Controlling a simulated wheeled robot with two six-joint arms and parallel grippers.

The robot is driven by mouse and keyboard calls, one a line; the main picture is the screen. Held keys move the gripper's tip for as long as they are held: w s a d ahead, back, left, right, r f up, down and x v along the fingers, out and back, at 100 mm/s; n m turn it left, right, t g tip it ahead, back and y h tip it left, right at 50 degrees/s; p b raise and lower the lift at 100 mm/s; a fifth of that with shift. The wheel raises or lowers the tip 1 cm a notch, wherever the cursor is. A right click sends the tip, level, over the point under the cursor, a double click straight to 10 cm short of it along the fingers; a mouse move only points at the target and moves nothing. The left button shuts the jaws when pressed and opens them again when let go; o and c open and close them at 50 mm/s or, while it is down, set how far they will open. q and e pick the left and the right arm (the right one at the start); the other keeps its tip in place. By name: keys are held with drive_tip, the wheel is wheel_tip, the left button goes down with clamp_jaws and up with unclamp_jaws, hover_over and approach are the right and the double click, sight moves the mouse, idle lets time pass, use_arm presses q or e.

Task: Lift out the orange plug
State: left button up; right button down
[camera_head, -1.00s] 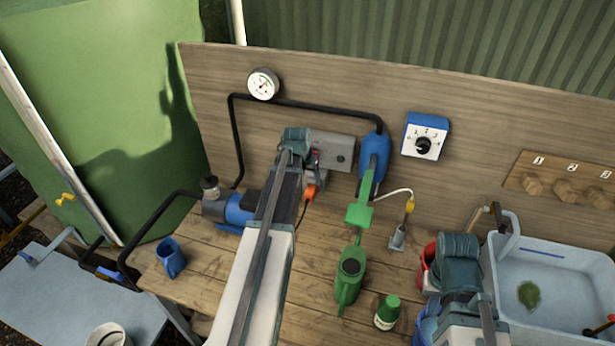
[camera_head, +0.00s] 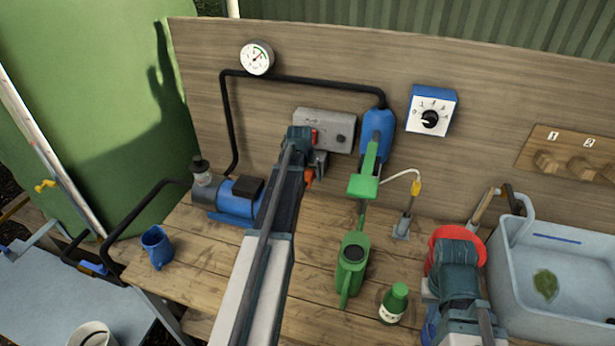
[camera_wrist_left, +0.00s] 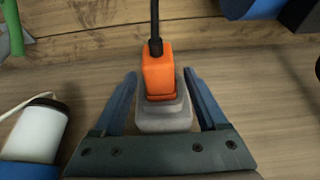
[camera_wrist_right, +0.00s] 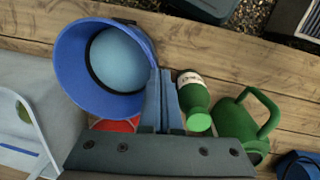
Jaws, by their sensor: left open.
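The orange plug (camera_head: 309,178) sits at the grey socket on the back board, partly hidden by my left arm in the head view. In the left wrist view the plug (camera_wrist_left: 158,74) is seated in a grey socket (camera_wrist_left: 165,122), with a black cord leaving its far end. My left gripper (camera_wrist_left: 164,85) is open, one finger on each side of the plug and socket, with gaps visible on both sides. My right gripper (camera_wrist_right: 166,75) has its fingers together with nothing seen between them, over the bench near a blue bucket.
A grey box (camera_head: 325,130) with a red switch is above the socket. A blue pump (camera_head: 236,200) stands left, a green watering can (camera_head: 351,262) and green bottle (camera_head: 394,302) in front. The blue bucket (camera_wrist_right: 75,65) and a sink (camera_head: 560,270) are at right.

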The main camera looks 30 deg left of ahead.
sight(306, 180)
use_arm(q)
clamp_jaws()
idle(0.4)
drive_tip(key=shift+s+d, duration=0.1)
drive_tip(key=shift+s, duration=0.25)
drive_tip(key=shift+s+d, duration=0.2)
drive_tip(key=shift+s, duration=0.6)
drive_tip(key=shift+s, duration=0.35)
drive_tip(key=shift+s+d, duration=0.2)
drive_tip(key=shift+s, duration=0.5)
drive_tip(key=shift+s+d, duration=0.2)
drive_tip(key=shift+s, duration=0.45)
drive_tip(key=shift+s, duration=0.1)
